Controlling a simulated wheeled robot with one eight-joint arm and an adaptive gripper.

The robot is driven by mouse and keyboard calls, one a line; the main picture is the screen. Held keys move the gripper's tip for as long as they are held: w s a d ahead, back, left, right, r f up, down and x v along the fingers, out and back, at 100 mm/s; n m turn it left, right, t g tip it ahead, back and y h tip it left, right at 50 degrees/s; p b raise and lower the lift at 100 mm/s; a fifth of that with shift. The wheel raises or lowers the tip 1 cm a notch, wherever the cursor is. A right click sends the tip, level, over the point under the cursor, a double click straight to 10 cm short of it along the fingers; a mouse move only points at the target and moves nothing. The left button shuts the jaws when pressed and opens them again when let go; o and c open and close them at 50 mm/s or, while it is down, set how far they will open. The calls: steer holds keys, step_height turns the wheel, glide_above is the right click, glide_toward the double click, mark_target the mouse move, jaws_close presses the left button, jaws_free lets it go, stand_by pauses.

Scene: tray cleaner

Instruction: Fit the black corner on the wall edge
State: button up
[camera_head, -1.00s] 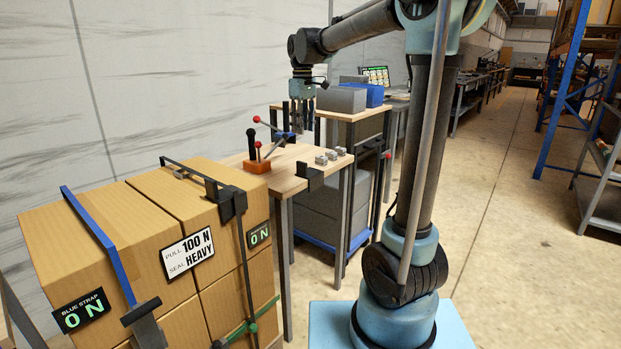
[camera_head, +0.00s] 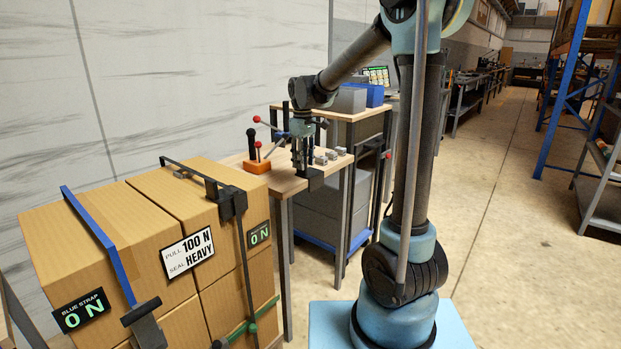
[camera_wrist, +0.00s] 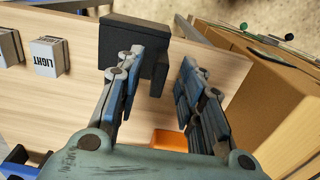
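The black corner (camera_head: 314,178) is an angled black piece at the front edge of the wooden table. It also shows in the wrist view (camera_wrist: 128,48), at the top middle. My gripper (camera_head: 303,170) points down just above it, at its left in the head view. In the wrist view its two fingers (camera_wrist: 155,92) are spread apart. A thin arm of the black corner reaches into the gap between them, and no finger clearly presses on it. Which edge the task calls the wall edge I cannot tell; the carton stack (camera_head: 150,225) stands at the left.
The wooden table (camera_head: 283,183) holds a tool with an orange base (camera_head: 257,166) and several small grey blocks (camera_head: 331,156). Blue (camera_head: 98,240) and black (camera_head: 250,270) straps cross the cartons. Blue and grey bins stand behind.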

steer(key=shift+f, duration=1.05)
jaws_close()
